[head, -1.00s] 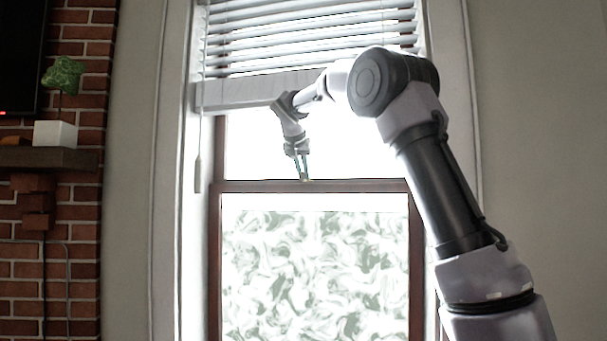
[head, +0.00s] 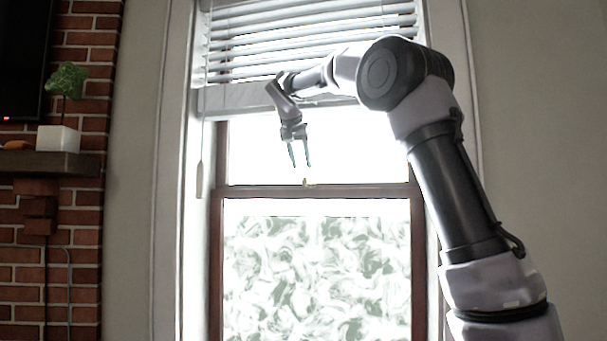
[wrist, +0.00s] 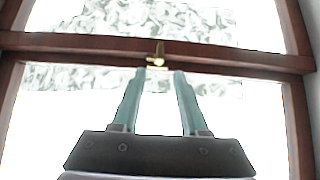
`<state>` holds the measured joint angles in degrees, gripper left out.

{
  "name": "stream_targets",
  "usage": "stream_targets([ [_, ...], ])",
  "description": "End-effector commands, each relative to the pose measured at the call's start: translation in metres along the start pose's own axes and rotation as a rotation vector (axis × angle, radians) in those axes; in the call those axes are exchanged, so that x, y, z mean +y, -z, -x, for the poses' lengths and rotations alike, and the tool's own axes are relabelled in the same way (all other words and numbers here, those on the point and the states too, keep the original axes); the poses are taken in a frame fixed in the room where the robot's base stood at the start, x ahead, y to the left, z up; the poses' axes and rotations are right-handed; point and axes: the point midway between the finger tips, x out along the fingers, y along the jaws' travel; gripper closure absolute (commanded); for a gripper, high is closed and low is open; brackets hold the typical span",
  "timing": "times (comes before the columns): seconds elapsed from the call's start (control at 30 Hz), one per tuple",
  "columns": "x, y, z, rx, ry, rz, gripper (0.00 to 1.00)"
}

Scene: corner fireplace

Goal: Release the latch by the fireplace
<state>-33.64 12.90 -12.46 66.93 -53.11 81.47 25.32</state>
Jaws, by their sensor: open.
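The latch (wrist: 156,57) is a small brass-coloured fitting at the middle of the window's dark brown meeting rail (wrist: 85,47). In the head view the latch (head: 305,182) is a tiny light spot on top of the rail (head: 260,190). My gripper (head: 300,166) points down, a little above the latch and apart from it in the head view. In the wrist view my gripper (wrist: 158,73) has its two teal fingers open and empty, with the latch showing just beyond and between the fingertips.
White blinds (head: 310,50) hang over the upper window, close to my arm, with a cord (head: 200,170) at left. A brick fireplace wall (head: 90,215) carries a wooden mantel (head: 45,163) with a potted plant (head: 58,138). The lower pane (head: 315,275) has a swirled pattern.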

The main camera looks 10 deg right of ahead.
Motion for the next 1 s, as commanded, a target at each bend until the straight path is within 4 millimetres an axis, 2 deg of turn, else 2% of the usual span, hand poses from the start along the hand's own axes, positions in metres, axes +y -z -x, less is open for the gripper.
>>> stream_targets([
  [0.1,-0.001,0.000,0.020,0.001,0.002,0.001,0.56],
  [0.3,0.000,0.000,0.036,0.000,0.000,0.000,0.56],
  [0.83,0.001,-0.001,0.037,-0.002,0.000,0.001,0.56],
  [0.93,0.011,-0.004,0.036,-0.017,0.007,0.004,0.56],
  [1.0,0.030,-0.011,0.035,-0.046,0.023,0.007,0.56],
])
